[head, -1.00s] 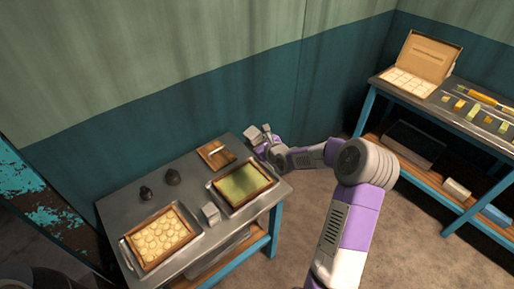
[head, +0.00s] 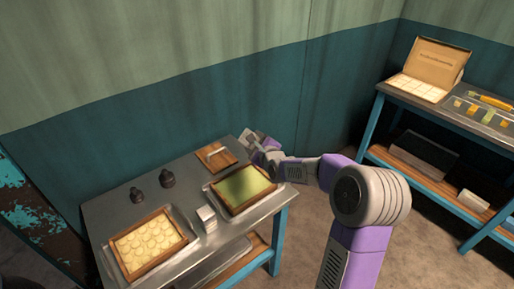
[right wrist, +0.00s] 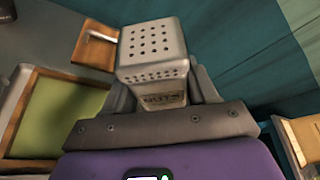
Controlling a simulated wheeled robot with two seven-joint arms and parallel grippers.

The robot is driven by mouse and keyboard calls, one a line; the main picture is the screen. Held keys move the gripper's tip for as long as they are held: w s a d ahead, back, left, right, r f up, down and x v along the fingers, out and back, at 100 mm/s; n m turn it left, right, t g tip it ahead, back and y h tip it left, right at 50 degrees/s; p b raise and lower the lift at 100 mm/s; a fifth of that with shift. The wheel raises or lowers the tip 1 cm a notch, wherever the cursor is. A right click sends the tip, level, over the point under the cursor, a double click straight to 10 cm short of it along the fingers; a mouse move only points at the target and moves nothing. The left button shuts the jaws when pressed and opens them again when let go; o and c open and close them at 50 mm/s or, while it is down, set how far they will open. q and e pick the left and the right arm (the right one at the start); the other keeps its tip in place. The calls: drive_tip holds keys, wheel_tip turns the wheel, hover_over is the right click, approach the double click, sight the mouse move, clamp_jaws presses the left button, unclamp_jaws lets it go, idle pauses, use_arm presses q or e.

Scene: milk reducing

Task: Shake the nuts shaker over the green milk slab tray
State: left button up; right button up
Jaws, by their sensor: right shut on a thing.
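The nuts shaker (right wrist: 153,62) is a grey metal box with a perforated top and "NUTS" on its side. My right gripper (head: 254,139) is shut on it, and the fingers show on both sides of it in the right wrist view. The green milk slab tray (head: 213,197) is a metal tray holding a wood-framed green slab (head: 246,185). In the right wrist view the green slab (right wrist: 52,118) lies to the left of the shaker. The gripper and shaker are behind the tray, near the table's far right corner. My left gripper is not in view.
A small wooden board (head: 215,157) lies behind the tray on the metal table (head: 180,200). A pale box-shaped container (head: 206,219) stands beside the tray. A second tray with round pale pieces (head: 150,243) is at front left.

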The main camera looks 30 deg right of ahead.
drive_tip(key=shift+a+f+n+h, duration=0.2)
drive_tip(key=shift+a+n+h, duration=0.15)
drive_tip(key=shift+n, duration=0.45)
drive_tip(key=shift+a+f+n+t+h+p, duration=0.4)
drive_tip(key=shift+f+n+t+h, duration=0.1)
drive_tip(key=shift+n, duration=0.4)
drive_tip(key=shift+d+f+n+t+h+b, duration=0.15)
drive_tip(key=shift+f+n+t+b, duration=0.45)
drive_tip(key=shift+f+n+b, duration=0.95)
drive_tip(key=shift+f+n+t+h+b, duration=0.2)
drive_tip(key=shift+f+n+t+b, duration=0.4)
drive_tip(key=shift+f+n+b, duration=0.95)
drive_tip(key=shift+d+f+n+t+h+b, duration=0.15)
drive_tip(key=shift+f+n+t+b, duration=0.45)
drive_tip(key=shift+f+n+b, duration=0.95)
drive_tip(key=shift+a+r+n+b, duration=0.1)
drive_tip(key=shift+r+n+b, duration=0.15)
drive_tip(key=shift+r+b, duration=0.1)
